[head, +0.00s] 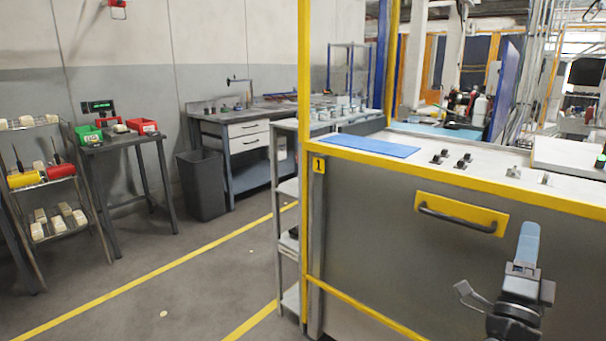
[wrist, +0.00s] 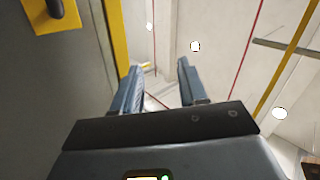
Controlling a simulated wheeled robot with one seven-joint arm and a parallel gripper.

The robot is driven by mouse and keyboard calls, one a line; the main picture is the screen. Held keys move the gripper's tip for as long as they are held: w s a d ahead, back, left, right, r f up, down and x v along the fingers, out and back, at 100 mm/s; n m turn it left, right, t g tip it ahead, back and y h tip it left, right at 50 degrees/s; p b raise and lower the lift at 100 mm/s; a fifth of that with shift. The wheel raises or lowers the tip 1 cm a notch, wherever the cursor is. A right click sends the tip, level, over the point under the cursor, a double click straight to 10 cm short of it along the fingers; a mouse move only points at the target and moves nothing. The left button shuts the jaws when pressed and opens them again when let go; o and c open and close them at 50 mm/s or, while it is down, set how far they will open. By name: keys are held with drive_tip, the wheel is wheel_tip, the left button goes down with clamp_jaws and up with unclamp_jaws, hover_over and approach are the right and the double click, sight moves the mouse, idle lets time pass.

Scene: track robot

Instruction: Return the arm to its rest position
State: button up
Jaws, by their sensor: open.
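My gripper (head: 528,245) is at the lower right of the head view, in front of the grey cabinet (head: 375,215) with the yellow frame. Its blue fingers point up. In the wrist view my gripper (wrist: 158,88) shows two blue fingers spread apart with nothing between them, so it is open and empty. The cabinet's grey side fills the left of the wrist view, with the yellow handle plate (wrist: 52,14) at the top left.
The cabinet top holds a blue mat (head: 375,145) and small dark parts. The yellow handle plate (head: 462,213) is just left of my gripper. A workbench (head: 240,135), a dark bin (head: 202,185) and a small table (head: 125,143) stand further back.

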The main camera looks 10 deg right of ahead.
drive_tip(key=s+a+f+n+y+p, duration=0.1)
drive_tip(key=s+a+f+n+y, duration=0.2)
drive_tip(key=s+a+n+y, duration=0.3)
drive_tip(key=s+a+f+n+t+y+p, duration=0.1)
drive_tip(key=s+a+f+n+y, duration=0.25)
drive_tip(key=s+n, duration=0.45)
drive_tip(key=s+a+f+n+y, duration=0.4)
drive_tip(key=s+n+y, duration=0.15)
drive_tip(key=s, duration=0.25)
drive_tip(key=s+a+r+n+g+y+p, duration=0.1)
drive_tip(key=s+a+r+n+g, duration=0.1)
drive_tip(key=s+a, duration=0.3)
drive_tip(key=s+a+r+n+g+y+p, duration=0.1)
drive_tip(key=s+a, duration=0.5)
drive_tip(key=s, duration=0.8)
drive_tip(key=r+n+g+y, duration=0.1)
drive_tip(key=g, duration=0.1)
drive_tip(key=shift+s+a+g, duration=0.2)
drive_tip(key=shift+g, duration=0.1)
drive_tip(key=shift+d+n, duration=0.1)
drive_tip(key=shift+n, duration=0.15)
